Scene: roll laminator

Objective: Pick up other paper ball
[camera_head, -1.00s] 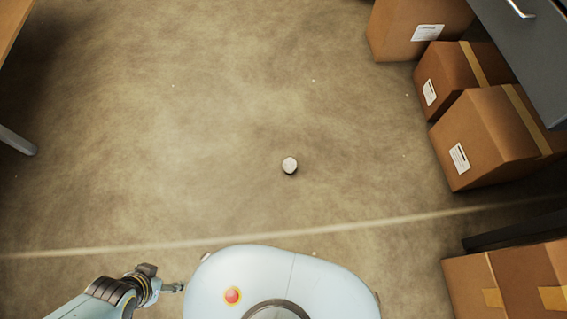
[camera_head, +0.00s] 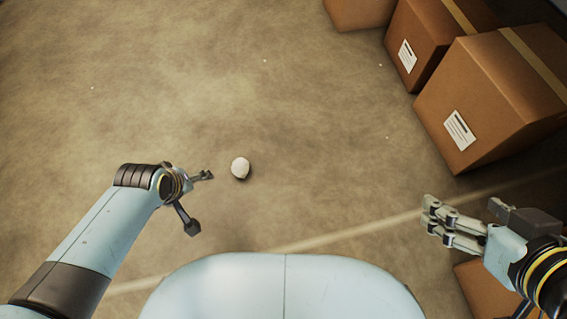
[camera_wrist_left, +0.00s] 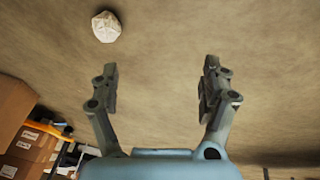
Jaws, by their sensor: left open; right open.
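A crumpled white paper ball (camera_head: 240,168) lies on the bare floor near the middle of the head view. My left gripper (camera_head: 207,176) is just left of the ball in that view, open and empty. In the left wrist view, the ball (camera_wrist_left: 106,27) is at the upper left, beyond and outside the left of the two spread fingers (camera_wrist_left: 160,80). The ball is not between the fingers. My right gripper (camera_head: 432,216) is open and empty at the right, well away from the ball and nearer the boxes.
Several cardboard boxes (camera_head: 497,100) stand along the right side of the floor. Another box (camera_head: 479,287) is partly hidden below my right arm. The floor (camera_head: 170,70) around and beyond the ball is clear, with tiny white specks. A pale line crosses it.

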